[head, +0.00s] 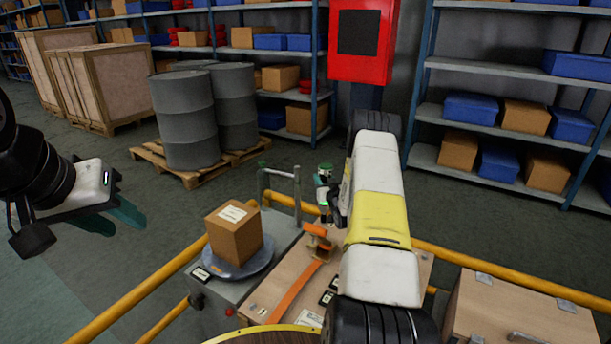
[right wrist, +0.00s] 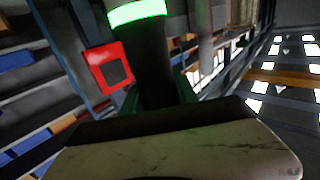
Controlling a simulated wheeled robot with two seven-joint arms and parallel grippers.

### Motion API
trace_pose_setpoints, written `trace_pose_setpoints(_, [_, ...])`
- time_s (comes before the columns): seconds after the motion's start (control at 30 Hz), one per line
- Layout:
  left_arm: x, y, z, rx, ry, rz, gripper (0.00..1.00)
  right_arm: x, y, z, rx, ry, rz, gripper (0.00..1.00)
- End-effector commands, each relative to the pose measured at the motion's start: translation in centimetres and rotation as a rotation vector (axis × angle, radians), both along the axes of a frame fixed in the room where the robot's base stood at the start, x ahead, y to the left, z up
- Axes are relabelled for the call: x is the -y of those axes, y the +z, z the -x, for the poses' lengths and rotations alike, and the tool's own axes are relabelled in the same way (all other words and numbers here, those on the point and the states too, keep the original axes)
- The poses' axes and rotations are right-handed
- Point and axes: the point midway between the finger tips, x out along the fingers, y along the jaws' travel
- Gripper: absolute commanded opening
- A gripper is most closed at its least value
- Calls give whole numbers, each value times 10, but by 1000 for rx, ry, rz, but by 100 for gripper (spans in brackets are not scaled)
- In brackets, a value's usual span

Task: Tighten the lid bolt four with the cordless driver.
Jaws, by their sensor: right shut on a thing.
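My right gripper (head: 326,192) is at the end of the white and yellow arm, above the bench. It is shut on a dark upright tool with a glowing green band, which looks like the cordless driver (right wrist: 155,62); green fingers flank it in the right wrist view (right wrist: 186,98). In the head view the tool is small and partly hidden by my arm. My left gripper (head: 118,213), with teal fingers, is open and empty at the left, over the floor. Lid bolt four cannot be made out in either view.
Yellow rails (head: 150,289) run around. A wooden case (head: 520,316) is at lower right. Drums (head: 184,120) stand on a pallet behind.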

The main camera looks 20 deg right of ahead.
Motion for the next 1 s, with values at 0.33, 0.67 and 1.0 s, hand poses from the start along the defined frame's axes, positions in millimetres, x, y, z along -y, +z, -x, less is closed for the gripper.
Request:
trace_pose_setpoints(0.33, [0, 0, 0, 0, 0, 0, 36, 0, 28, -1, 10, 1, 3, 0])
trace_pose_setpoints(0.67, [0, 0, 0, 0, 0, 0, 36, 0, 46, -1, 11, 1, 2, 0])
trace_pose_setpoints(1.0, [0, 0, 0, 0, 0, 0, 36, -1, 48, -1, 11, 1, 2, 0])
